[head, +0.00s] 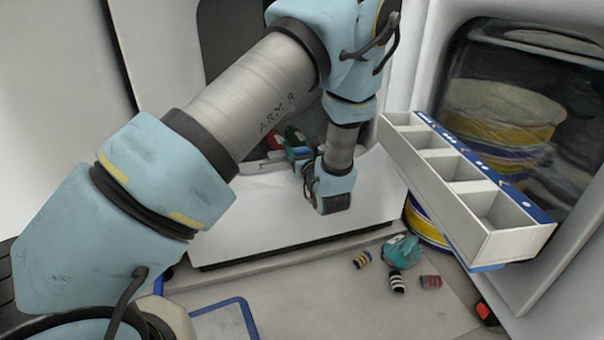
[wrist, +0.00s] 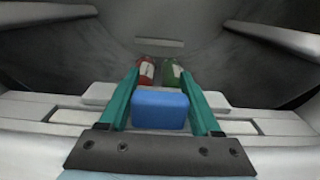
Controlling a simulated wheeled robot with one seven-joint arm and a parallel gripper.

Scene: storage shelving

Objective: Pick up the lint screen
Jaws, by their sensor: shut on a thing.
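In the wrist view, my gripper (wrist: 160,76) has its two teal fingers on either side of a blue block-like piece (wrist: 160,109). The fingers are shut on it. It sits at the pale slotted rim of the drum opening and looks like the grip of the lint screen. The rest of the screen is hidden, and I cannot tell whether it has lifted from its slot. In the head view, my gripper (head: 296,151) is at the opening above the white front panel, partly hidden by my wrist.
Red (wrist: 146,72) and green (wrist: 171,71) items lie inside the drum beyond my fingertips. A white divided tray (head: 460,190) juts out at the right, near a round glass door (head: 515,110). A teal cloth (head: 401,251) and small striped rolls (head: 397,281) lie on the floor.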

